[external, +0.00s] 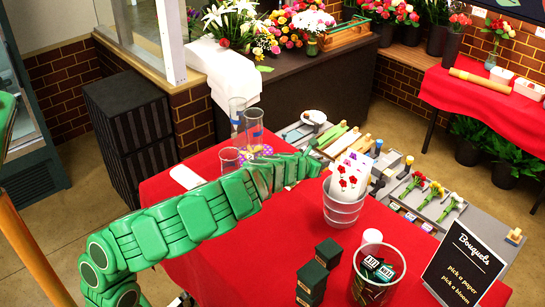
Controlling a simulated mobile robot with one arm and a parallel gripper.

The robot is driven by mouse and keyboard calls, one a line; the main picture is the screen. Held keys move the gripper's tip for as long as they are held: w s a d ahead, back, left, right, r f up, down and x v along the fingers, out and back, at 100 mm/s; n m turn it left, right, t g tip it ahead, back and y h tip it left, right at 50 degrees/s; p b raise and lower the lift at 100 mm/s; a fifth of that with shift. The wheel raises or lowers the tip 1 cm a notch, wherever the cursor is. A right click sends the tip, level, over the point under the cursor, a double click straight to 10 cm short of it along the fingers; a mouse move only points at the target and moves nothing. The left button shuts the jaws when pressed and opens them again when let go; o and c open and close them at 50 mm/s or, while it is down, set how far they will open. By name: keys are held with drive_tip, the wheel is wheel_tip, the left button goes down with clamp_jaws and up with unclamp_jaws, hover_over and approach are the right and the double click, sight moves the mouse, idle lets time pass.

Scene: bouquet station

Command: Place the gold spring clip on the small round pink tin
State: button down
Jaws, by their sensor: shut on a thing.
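My gripper (312,166) is at the end of my green arm, above the back right part of the red-covered table (285,240). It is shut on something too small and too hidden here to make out. I cannot pick out the gold spring clip for certain. I cannot see a small round pink tin; the arm covers part of the table. The gripper is left of a clear ribbed bucket (343,212) that holds white wraps with red flowers.
Clear glass cylinders (253,125) and a purple flower (262,151) stand behind my arm. Dark boxes (312,275), a clear bin (375,290) and a black sign (465,265) stand at the front right. Grey trays (425,200) with flowers and tools line the right. Red cloth is bare around the middle.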

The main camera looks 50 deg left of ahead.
drive_tip(key=shift+s+d+n+y, duration=1)
drive_tip(key=shift+s+n+y, duration=0.15)
drive_tip(key=shift+s, duration=2.5)
drive_tip(key=s+d+r+m+g+h, duration=0.25)
drive_tip(key=s+d+m+h, duration=0.3)
drive_tip(key=d, duration=0.45)
drive_tip(key=s+d+r+m+g+h, duration=0.1)
drive_tip(key=s+d+r+m+h, duration=0.2)
drive_tip(key=s+d+m+h, duration=0.5)
drive_tip(key=n, duration=0.1)
hover_over(370, 235)
drive_tip(key=s, duration=0.2)
drive_tip(key=shift+y, duration=0.3)
drive_tip(key=f, duration=0.8)
drive_tip(key=shift+w+a, duration=0.2)
drive_tip(key=shift+w+d+f, duration=0.2)
drive_tip(key=shift+w+f, duration=0.35)
drive_tip(key=shift+f, duration=0.15)
drive_tip(key=shift+w+f, duration=0.15)
drive_tip(key=shift+f+g, duration=0.25)
drive_tip(key=shift+f, duration=1.35)
